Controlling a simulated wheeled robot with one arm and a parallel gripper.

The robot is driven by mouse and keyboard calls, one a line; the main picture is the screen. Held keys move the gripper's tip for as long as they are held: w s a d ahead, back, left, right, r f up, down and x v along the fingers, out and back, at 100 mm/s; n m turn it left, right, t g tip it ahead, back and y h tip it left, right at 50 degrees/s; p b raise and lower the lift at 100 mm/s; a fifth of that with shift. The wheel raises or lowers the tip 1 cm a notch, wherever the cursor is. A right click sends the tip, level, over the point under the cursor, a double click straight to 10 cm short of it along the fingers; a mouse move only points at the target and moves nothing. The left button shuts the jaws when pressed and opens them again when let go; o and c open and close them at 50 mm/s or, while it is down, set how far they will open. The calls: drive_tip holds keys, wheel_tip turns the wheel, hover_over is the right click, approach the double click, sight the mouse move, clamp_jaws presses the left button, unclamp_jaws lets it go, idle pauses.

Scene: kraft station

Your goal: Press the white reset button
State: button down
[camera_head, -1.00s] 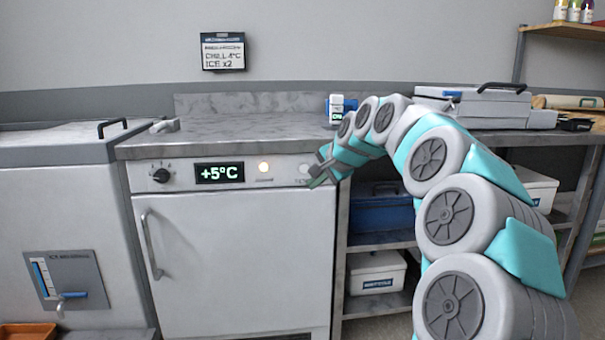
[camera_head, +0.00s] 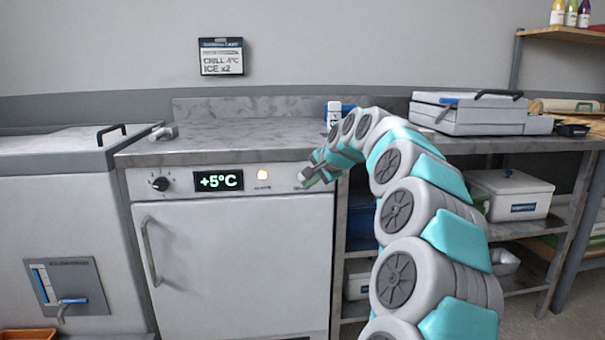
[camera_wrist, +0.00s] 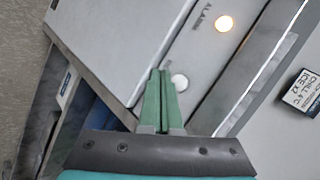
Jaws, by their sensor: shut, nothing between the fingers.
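The white reset button (camera_wrist: 180,83) is a round white disc on the fridge's control panel in the wrist view. My gripper (camera_wrist: 160,76) is shut and empty, its green fingers pressed together. In that view the fingertips appear just left of the button; I cannot tell whether they touch the panel. In the head view my gripper (camera_head: 305,178) is at the right end of the control panel (camera_head: 285,182), over the button's area, and the button is largely hidden there.
A lit alarm lamp (camera_head: 262,174) is left of my gripper, beside the +5°C display (camera_head: 218,181) and a black knob (camera_head: 160,184). The worktop (camera_head: 235,140) overhangs the panel. A small blue-and-white device (camera_head: 334,112) stands on the counter near my arm.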

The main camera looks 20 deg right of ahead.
drive_tip(key=shift+w+d+p, duration=0.2)
drive_tip(key=shift+w+p, duration=0.1)
drive_tip(key=shift+w, duration=0.35)
drive_tip(key=shift+w+d+p, duration=0.2)
drive_tip(key=shift+w+p, duration=0.05)
drive_tip(key=shift+w, duration=0.4)
drive_tip(key=shift+w+r, duration=0.1)
drive_tip(key=shift+w, duration=0.05)
idle(1.0)
drive_tip(key=shift+w+d+p, duration=0.1)
drive_tip(key=shift+w+p, duration=0.1)
drive_tip(key=shift+p, duration=0.15)
drive_tip(key=shift+w+d+p, duration=0.1)
drive_tip(key=shift+w+p, duration=0.2)
drive_tip(key=shift+w, duration=0.15)
idle(0.6)
drive_tip(key=shift+s, duration=0.1)
drive_tip(key=shift+s+a+b, duration=0.2)
drive_tip(key=shift+s+b, duration=0.2)
drive_tip(key=shift+s, duration=0.35)
drive_tip(key=shift+s, duration=0.1)
